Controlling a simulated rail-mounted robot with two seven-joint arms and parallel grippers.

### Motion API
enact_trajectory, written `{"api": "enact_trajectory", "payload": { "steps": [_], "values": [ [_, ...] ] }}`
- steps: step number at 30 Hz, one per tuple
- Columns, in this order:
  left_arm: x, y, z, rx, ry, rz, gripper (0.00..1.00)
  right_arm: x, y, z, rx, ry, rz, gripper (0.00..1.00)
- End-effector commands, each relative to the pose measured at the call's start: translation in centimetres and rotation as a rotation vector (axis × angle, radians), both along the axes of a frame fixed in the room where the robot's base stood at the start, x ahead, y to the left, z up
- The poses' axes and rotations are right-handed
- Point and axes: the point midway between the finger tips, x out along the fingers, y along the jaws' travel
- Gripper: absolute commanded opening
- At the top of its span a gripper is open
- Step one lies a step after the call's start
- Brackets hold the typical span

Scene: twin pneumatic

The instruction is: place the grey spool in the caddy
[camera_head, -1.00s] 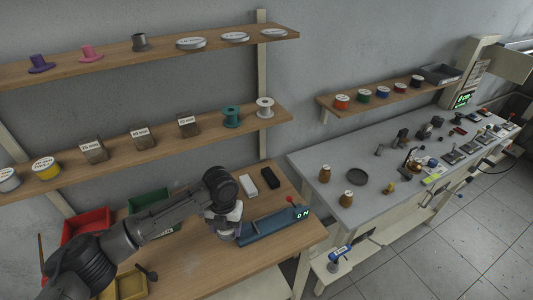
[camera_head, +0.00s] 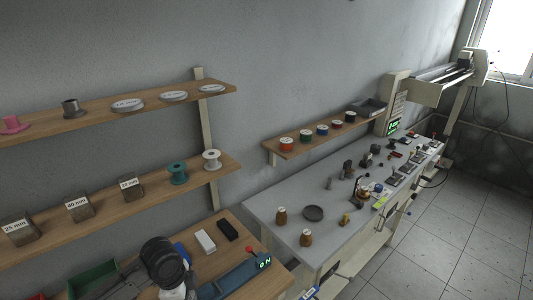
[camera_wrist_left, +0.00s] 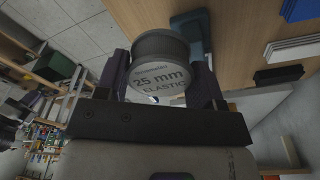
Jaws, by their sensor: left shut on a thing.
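My left gripper (camera_wrist_left: 160,78) is shut on a round grey spool (camera_wrist_left: 160,48), whose pale end face reads "25 mm ELASTIC" in the left wrist view. A finger lies on each side of it. In the head view, my left wrist (camera_head: 165,262) is at the bottom edge and the held spool cannot be seen. Another grey spool (camera_head: 70,108) stands on the upper shelf. I cannot tell which thing is the caddy. My right gripper is not in view.
A wooden bench (camera_head: 229,219) holds a blue device (camera_head: 235,278), a white block (camera_head: 205,241), a black block (camera_head: 228,230) and a green bin (camera_head: 94,280). The lower shelf (camera_head: 105,210) holds blocks and spools. A grey table (camera_head: 285,190) with small parts stands to the right.

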Motion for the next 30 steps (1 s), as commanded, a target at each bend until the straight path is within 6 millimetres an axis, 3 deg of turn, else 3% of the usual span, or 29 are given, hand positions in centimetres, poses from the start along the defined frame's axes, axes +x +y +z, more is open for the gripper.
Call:
{"api": "enact_trajectory", "payload": {
  "steps": [15,22,26,30],
  "values": [
    [-1.8,-1.4,0.8,0.001,-0.002,0.933,0.31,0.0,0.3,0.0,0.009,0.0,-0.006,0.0],
    [-2.3,-1.9,2.2,-0.001,-0.003,1.279,0.31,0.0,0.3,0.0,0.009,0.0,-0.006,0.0],
    [-2.4,-2.2,4.3,-0.005,-0.005,1.434,0.31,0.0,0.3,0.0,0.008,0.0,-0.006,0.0],
    [-1.9,-2.3,9.2,-0.006,-0.007,1.419,0.31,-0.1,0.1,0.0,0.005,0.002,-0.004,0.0]
  ]
}}
